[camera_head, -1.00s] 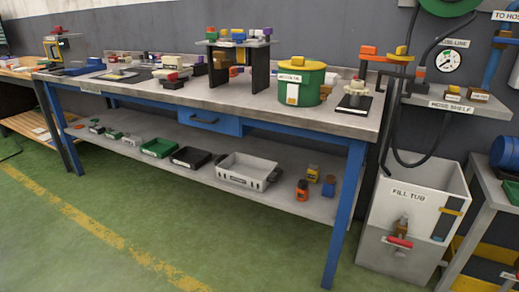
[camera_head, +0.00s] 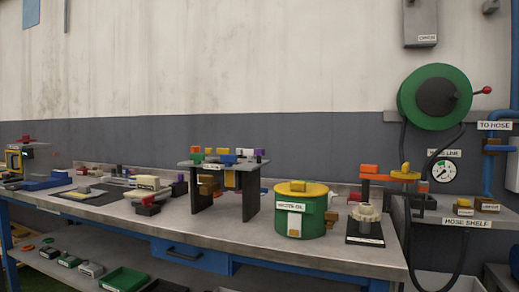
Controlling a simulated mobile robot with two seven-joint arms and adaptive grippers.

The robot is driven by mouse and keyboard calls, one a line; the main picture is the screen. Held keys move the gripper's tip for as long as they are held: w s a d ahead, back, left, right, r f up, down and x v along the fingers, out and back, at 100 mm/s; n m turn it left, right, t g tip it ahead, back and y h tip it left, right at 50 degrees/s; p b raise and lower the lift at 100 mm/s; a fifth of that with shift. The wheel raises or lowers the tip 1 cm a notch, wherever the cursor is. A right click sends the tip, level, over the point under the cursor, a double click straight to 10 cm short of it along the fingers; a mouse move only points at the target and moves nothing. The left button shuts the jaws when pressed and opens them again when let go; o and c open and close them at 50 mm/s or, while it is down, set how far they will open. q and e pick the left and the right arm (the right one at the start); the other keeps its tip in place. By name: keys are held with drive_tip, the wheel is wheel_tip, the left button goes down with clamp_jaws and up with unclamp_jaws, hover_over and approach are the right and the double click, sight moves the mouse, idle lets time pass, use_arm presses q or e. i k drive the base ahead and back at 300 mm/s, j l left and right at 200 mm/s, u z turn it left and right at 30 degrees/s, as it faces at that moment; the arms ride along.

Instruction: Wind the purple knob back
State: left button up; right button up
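A small purple block-like part (camera_head: 260,152) sits at the right end of the top of a dark two-legged stand (camera_head: 249,205) on the workbench. Another purple part (camera_head: 181,179) shows on a dark piece left of the stand. I cannot tell which of the two is the purple knob, nor how far it is turned. Neither of my grippers is in view.
The long workbench (camera_head: 290,256) carries a green drum with a yellow lid (camera_head: 315,210), a white gear-like part (camera_head: 367,213) and several small devices. A green hose reel (camera_head: 435,97) and a gauge (camera_head: 444,171) are on the wall at right. A hose shelf (camera_head: 466,222) stands beside the bench.

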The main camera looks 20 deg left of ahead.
sight(258, 152)
drive_tip(key=i+j+z, duration=0.1)
drive_tip(key=j, duration=0.25)
drive_tip(key=i+j+z, duration=0.1)
drive_tip(key=j, duration=0.3)
drive_tip(key=i+j+z, duration=0.1)
drive_tip(key=i+j, duration=0.15)
drive_tip(key=j, duration=0.15)
